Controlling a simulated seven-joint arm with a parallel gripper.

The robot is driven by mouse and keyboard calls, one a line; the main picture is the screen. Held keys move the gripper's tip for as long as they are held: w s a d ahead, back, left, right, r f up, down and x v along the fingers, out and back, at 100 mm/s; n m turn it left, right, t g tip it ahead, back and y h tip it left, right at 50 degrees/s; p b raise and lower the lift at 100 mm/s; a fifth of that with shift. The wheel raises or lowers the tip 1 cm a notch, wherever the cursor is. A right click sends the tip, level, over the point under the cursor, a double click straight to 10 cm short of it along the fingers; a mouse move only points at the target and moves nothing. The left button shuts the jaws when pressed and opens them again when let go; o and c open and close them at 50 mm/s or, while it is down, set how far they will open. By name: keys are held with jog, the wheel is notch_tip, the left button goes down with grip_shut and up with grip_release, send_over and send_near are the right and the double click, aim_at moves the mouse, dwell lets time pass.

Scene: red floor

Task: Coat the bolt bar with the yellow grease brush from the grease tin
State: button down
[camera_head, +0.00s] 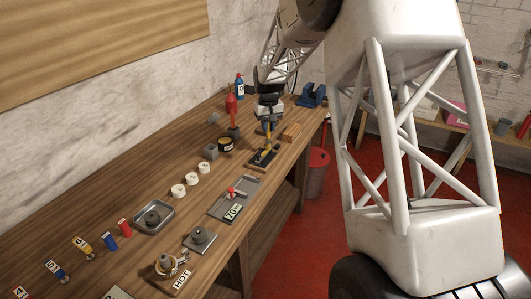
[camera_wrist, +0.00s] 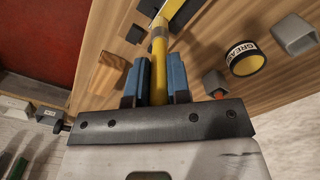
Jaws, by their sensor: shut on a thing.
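My gripper (camera_head: 269,117) is shut on the yellow grease brush (camera_head: 268,135) and holds it pointing down. In the wrist view the blue fingers of my gripper (camera_wrist: 155,72) stand on both sides of the yellow brush handle (camera_wrist: 159,68). The brush's lower end is over a dark plate (camera_head: 254,163), where a small yellow part shows; I take this for the bolt bar's place. I cannot tell whether the bristles touch it. The grease tin (camera_head: 226,149), dark with yellow at its top, stands to the left; its label shows in the wrist view (camera_wrist: 236,50).
A grey block (camera_head: 210,152) is left of the tin, a red bottle-like thing (camera_head: 231,103) behind. A wooden block (camera_head: 292,131) lies right of my gripper. Several white round pieces, a grey tray (camera_head: 236,197) and a "HOT" board stand nearer on the wooden bench (camera_head: 215,172).

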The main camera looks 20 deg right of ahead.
jog(key=shift+w+d, duration=0.3)
jog(key=shift+d, duration=0.1)
jog(key=shift+r, duration=0.1)
jog(key=shift+r, duration=3)
jog(key=shift+f, duration=0.2)
jog(key=shift+f, duration=2.2)
jog(key=shift+f, duration=0.7)
jog(key=shift+a, duration=0.15)
